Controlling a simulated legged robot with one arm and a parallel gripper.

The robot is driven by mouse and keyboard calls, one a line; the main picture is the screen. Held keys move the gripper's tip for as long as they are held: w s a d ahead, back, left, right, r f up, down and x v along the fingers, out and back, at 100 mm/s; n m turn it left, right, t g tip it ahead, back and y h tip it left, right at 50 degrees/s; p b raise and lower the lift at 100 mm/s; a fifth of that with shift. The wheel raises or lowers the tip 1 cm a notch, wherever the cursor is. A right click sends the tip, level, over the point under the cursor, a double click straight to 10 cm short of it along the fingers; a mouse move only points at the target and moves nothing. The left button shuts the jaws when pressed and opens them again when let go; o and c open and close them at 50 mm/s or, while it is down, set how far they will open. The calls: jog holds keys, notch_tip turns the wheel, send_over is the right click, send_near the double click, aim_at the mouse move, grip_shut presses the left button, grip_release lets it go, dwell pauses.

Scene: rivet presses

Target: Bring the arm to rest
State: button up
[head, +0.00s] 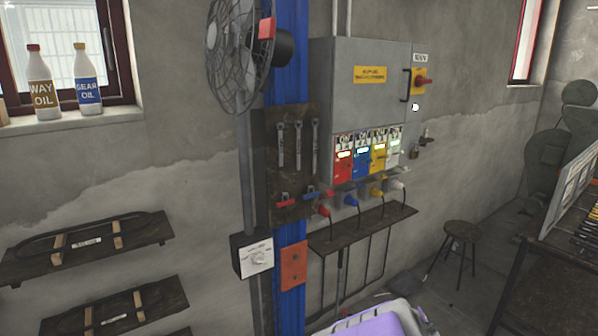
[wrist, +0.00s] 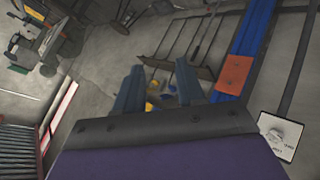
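My gripper (wrist: 160,68) shows in the wrist view with its two dark blue-grey fingers apart. The gap between them is empty, and the colored plugs and shelf seen through it are farther back. In the head view, a purple and light grey part of my arm (head: 378,318) shows at the bottom edge, right of the blue post. The fingers are not visible in the head view.
A blue post (head: 289,150) carries a fan (head: 232,55) and an orange plate (head: 293,265). A grey electrical cabinet (head: 350,120) hangs behind, above a narrow shelf (head: 362,228). A stool (head: 460,235) and workbench (head: 530,250) stand right. Wall racks (head: 85,250) hang left.

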jog(key=s+a+m+g+y, duration=0.1)
jog(key=s+a+g, duration=0.4)
jog(key=s, duration=1.2)
jog(key=s+a+r+m+g+y, duration=0.1)
jog(key=s+a+g, duration=0.4)
jog(key=s, duration=1.2)
jog(key=m+y, duration=0.1)
jog(key=y, duration=0.1)
jog(key=shift+r+g+y, duration=0.15)
jog(key=shift+g+y, duration=0.15)
jog(key=shift+y, duration=0.1)
jog(key=shift+a, duration=0.1)
